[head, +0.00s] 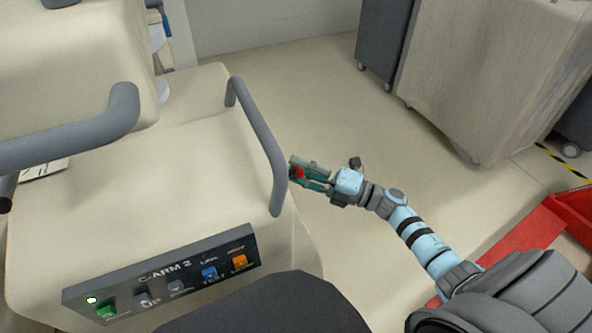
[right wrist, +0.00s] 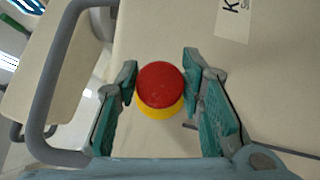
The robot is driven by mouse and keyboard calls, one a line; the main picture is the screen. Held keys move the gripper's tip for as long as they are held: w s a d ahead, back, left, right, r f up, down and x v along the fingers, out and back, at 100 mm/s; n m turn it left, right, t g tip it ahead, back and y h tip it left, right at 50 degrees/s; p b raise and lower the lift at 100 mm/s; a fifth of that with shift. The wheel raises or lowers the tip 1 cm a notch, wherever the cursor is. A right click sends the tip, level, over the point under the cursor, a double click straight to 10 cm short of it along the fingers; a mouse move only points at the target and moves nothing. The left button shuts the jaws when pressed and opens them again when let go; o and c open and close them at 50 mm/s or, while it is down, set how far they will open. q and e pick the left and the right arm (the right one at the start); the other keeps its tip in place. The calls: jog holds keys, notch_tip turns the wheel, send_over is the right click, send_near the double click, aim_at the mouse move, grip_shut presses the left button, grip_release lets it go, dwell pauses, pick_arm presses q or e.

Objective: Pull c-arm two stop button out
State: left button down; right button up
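The C-arm 2 stop button (right wrist: 160,85) is a red round cap on a yellow base, fixed to the cream side of the cart. In the head view only a bit of its red (head: 298,172) shows, between the fingers. My right gripper (head: 295,170) is beside the cart's right side, just past the grey handle. In the right wrist view its teal fingers (right wrist: 160,72) are open on either side of the red cap, with a narrow gap on each side. The C-arm 2 cart (head: 150,180) carries a labelled panel (head: 160,274) with coloured buttons and a lit lamp. My left gripper is not in view.
A grey handle (head: 262,140) rises from the cart close to my right gripper. Another grey handle (head: 70,140) is at the left. A covered cart (head: 490,80) stands at the upper right and a red object (head: 520,245) at the right. The floor between is clear.

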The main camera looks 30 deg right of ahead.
jog(key=o, duration=0.3)
jog(key=shift+d, duration=0.1)
jog(key=shift+o, duration=0.2)
jog(key=v, duration=1.2)
jog(key=shift+f, duration=0.15)
